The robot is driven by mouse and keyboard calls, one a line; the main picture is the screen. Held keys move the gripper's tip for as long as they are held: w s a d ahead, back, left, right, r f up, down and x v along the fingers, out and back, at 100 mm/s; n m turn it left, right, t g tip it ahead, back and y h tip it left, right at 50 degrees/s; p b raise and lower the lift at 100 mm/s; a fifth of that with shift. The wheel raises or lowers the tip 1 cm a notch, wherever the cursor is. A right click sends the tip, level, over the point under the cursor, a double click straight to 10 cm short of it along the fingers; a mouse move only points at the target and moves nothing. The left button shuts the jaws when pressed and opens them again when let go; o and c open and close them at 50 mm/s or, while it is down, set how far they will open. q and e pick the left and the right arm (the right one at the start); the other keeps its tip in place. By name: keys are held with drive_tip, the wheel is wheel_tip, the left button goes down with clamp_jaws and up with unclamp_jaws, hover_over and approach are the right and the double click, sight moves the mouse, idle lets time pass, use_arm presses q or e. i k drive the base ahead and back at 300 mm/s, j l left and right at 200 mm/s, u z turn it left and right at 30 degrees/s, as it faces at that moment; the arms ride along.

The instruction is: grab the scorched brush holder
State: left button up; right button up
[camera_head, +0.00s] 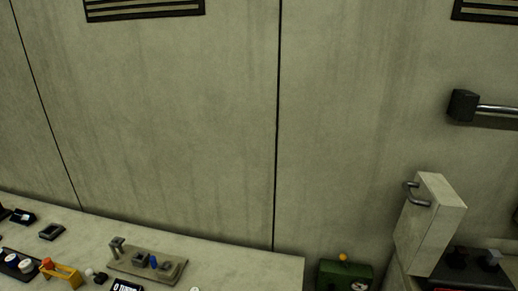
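I cannot make out for certain which object is the scorched brush holder. A dark hollow block (51,231) lies on the pale bench (225,261) at the lower left. A dark piece with a light spot (22,216) lies to its left, close to the wall. Too little detail shows to tell whether either is scorched. Neither of my grippers is in view.
An orange stand (62,275) and a dark tray with white-topped pieces (18,263) are at the bench's front left. A green box (345,273) stands beyond its right end. A pale handled box (431,222) and a wall bar (498,109) are at right.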

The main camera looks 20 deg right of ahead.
sight(461, 253)
drive_tip(key=z, duration=1.9)
drive_tip(key=l+u, duration=0.1)
drive_tip(key=u, duration=0.3)
drive_tip(key=l+u, duration=0.1)
drive_tip(key=u, duration=0.25)
drive_tip(key=l+u, duration=0.1)
drive_tip(key=u, duration=0.3)
drive_tip(key=l+u, duration=0.1)
drive_tip(key=u, duration=0.25)
drive_tip(key=k+l+u, duration=0.2)
drive_tip(key=l+u, duration=0.2)
drive_tip(key=k+l+u, duration=0.6)
drive_tip(key=k+l, duration=0.45)
drive_tip(key=l, duration=1)
